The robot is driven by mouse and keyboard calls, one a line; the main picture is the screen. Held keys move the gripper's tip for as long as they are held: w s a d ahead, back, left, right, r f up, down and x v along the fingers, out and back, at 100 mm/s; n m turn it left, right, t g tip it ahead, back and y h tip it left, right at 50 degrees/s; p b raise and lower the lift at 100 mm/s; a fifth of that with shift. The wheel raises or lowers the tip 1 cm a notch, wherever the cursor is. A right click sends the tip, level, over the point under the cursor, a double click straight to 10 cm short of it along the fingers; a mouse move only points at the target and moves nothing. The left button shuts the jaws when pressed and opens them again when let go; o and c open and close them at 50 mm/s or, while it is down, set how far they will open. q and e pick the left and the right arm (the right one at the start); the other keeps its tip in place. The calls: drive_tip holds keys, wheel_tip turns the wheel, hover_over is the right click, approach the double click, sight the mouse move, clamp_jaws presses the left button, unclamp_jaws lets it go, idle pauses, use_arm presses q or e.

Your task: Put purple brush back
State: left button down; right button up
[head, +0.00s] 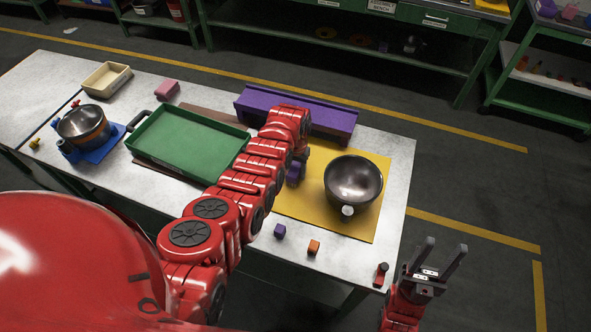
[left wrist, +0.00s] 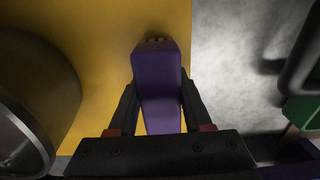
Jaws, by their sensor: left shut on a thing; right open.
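The purple brush (left wrist: 157,85) is between the fingers of my left gripper (left wrist: 160,95), which is shut on it over the yellow mat. In the head view my left forearm covers most of the gripper, and part of the purple brush (head: 293,173) shows beside it. A long purple rack (head: 320,115) stands along the far edge of the mat, just beyond my left gripper. I cannot tell whether the brush touches the mat. My right gripper (head: 438,262) is open and empty, off the table's right front corner.
A dark metal bowl (head: 353,181) stands on the yellow mat (head: 335,228), right of my left gripper. A green tray (head: 188,140) lies to the left. A purple cube (head: 280,231) and an orange cube (head: 313,247) sit near the front edge. A pot (head: 84,126) stands far left.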

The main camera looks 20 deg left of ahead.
use_arm(q)
drive_tip(key=shift+f, duration=0.15)
drive_tip(key=shift+c, duration=1.7)
unclamp_jaws()
